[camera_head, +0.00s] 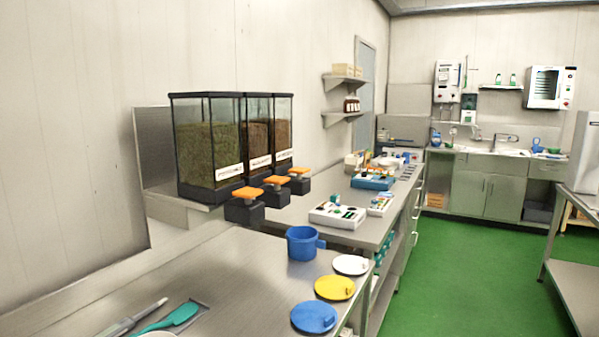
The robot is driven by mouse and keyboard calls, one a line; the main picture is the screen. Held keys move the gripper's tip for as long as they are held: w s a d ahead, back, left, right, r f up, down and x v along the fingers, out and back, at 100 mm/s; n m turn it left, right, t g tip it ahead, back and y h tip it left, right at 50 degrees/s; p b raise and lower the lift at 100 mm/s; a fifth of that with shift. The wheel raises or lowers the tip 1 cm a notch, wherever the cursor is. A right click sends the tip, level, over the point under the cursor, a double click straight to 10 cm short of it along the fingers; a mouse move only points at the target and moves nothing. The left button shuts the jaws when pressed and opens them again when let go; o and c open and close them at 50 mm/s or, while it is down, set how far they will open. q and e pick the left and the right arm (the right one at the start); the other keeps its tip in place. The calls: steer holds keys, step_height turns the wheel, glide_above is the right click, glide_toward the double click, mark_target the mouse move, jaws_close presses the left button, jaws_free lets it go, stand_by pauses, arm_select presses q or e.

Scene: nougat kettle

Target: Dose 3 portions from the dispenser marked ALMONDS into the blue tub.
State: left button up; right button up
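Three clear dispensers with black frames stand in a row on a wall shelf at the left. The nearest dispenser (208,150) holds greenish contents; the middle dispenser (257,140) and the far dispenser (283,135) hold brown contents. Each has a white label, too small to read surely, so I cannot tell which is marked ALMONDS. Orange knobs sit on their black outlets: near (248,193), middle (277,180), far (299,171). The blue tub (302,243) stands upright on the steel counter, right of the outlets and not under them; its inside is mostly hidden. Neither gripper is in view.
A white lid (350,265), yellow lid (335,288) and blue lid (314,318) lie along the counter's right edge. A turquoise spatula (172,318) lies at the front left. Boxes with small items (338,215) stand farther back. Green floor (460,270) is clear at the right.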

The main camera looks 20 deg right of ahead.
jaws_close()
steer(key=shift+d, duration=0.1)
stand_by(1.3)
